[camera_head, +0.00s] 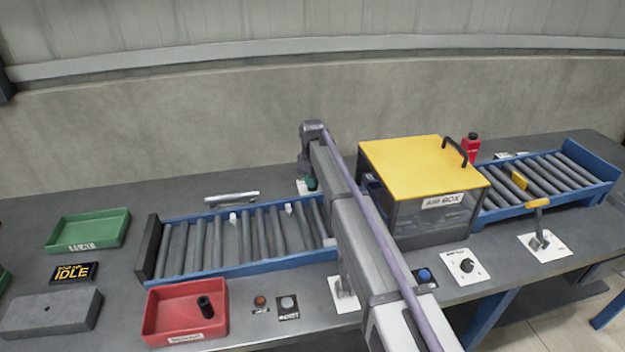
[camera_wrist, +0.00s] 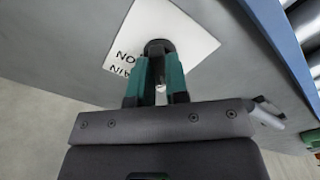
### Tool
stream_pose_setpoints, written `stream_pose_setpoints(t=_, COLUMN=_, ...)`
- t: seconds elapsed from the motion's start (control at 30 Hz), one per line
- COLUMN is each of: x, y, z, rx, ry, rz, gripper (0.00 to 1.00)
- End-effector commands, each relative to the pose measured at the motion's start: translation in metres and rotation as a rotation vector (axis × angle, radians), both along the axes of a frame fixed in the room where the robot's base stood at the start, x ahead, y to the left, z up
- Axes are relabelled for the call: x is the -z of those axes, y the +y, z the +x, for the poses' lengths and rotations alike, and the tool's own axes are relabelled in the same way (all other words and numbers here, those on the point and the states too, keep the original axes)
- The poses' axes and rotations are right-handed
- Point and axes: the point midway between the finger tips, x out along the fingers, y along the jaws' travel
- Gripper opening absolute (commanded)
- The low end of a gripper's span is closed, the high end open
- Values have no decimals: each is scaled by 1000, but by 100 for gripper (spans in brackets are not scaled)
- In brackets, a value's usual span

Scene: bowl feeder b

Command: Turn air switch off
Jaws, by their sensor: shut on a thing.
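My gripper (camera_wrist: 155,65) has its two teal fingers shut on a dark round switch knob (camera_wrist: 158,45) in the wrist view. The knob stands on a white label plate (camera_wrist: 190,30), whose upside-down lettering is partly hidden by the fingers; "ON" is legible. In the head view the teal fingertips of my gripper (camera_head: 311,184) are behind the left conveyor, over a small white plate (camera_head: 301,188). The knob itself is hidden there, and its turned position cannot be told.
My arm crosses the left roller conveyor (camera_head: 190,276), close beside the yellow-topped air box (camera_head: 415,160). A silver bar handle (camera_head: 232,198) lies left of the gripper. A red tray (camera_head: 158,325), a dial (camera_head: 467,265) and a lever (camera_head: 540,240) are along the front.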

Motion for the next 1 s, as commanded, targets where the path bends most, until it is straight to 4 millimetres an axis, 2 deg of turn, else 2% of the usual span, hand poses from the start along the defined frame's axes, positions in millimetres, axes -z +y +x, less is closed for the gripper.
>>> stream_pose_setpoints(t=0.27, x=0, y=0, z=-1, rx=-2, ry=1, rz=0, gripper=0)
stream_pose_setpoints(t=0.3, x=0, y=0, z=-1, rx=-2, ry=1, rz=0, gripper=16)
stream_pose_setpoints(t=0.57, x=0, y=0, z=0, rx=-1, ry=1, rz=0, gripper=40)
stream_pose_setpoints(t=0.83, x=-3, y=0, z=0, rx=-1, ry=0, rz=0, gripper=40)
stream_pose_setpoints(t=1.0, x=-27, y=0, z=0, rx=-1, ry=0, rz=0, gripper=40)
